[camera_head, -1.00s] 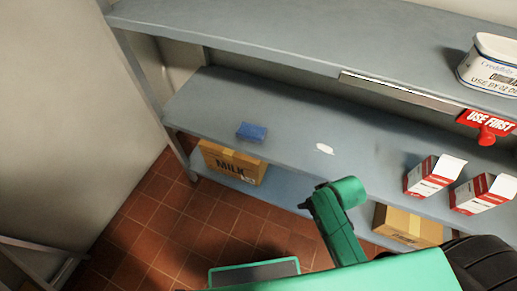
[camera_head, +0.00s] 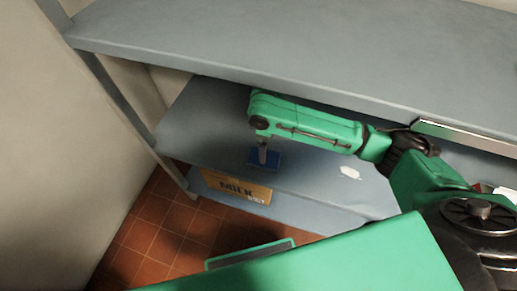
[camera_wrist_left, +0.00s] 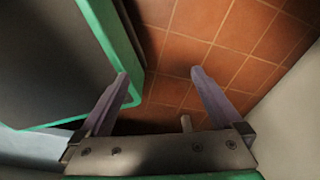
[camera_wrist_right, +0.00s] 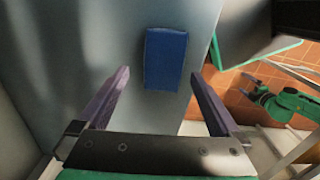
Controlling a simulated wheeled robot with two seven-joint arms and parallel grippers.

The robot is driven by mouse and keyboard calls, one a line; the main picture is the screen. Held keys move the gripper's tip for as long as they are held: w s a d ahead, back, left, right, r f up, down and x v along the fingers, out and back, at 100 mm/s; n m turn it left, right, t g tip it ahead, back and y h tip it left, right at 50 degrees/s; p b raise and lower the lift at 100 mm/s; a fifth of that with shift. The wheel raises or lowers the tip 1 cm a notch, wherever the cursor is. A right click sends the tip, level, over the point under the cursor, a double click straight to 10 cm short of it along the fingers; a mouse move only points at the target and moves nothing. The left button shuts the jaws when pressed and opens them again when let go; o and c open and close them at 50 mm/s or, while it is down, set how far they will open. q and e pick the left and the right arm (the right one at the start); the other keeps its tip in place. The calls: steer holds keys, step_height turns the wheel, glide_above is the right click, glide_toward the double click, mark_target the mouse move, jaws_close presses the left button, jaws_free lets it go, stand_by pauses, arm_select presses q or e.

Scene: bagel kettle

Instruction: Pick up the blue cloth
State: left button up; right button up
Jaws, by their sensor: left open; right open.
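The blue cloth (camera_head: 265,161) is a small folded rectangle lying on the middle shelf, near its front edge. In the right wrist view the cloth (camera_wrist_right: 165,58) lies just beyond and between the two fingers. My right gripper (camera_head: 262,152) points down over the cloth and partly covers it in the head view. In the right wrist view the right gripper (camera_wrist_right: 160,88) is open and empty, with the cloth apart from both fingers.
The upper shelf (camera_head: 300,45) overhangs the middle shelf (camera_head: 190,130) close to my right arm. A milk box (camera_head: 235,188) sits on the lower shelf below. A white patch (camera_head: 349,172) lies right of the cloth. A wall stands at left.

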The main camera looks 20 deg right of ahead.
mark_target(273, 158)
steer(key=f, duration=0.3)
steer(key=f+b, duration=0.1)
steer(key=f, duration=0.1)
steer(key=shift+s+a+f, duration=0.25)
steer(key=shift+s+f, duration=0.05)
steer(key=shift+f, duration=0.45)
steer(key=shift+r, duration=0.1)
steer(key=c, duration=1.1)
arm_select(q)
steer(key=shift+s+f, duration=0.5)
steer(key=shift+s, duration=0.35)
arm_select(e)
steer(key=shift+r, duration=0.1)
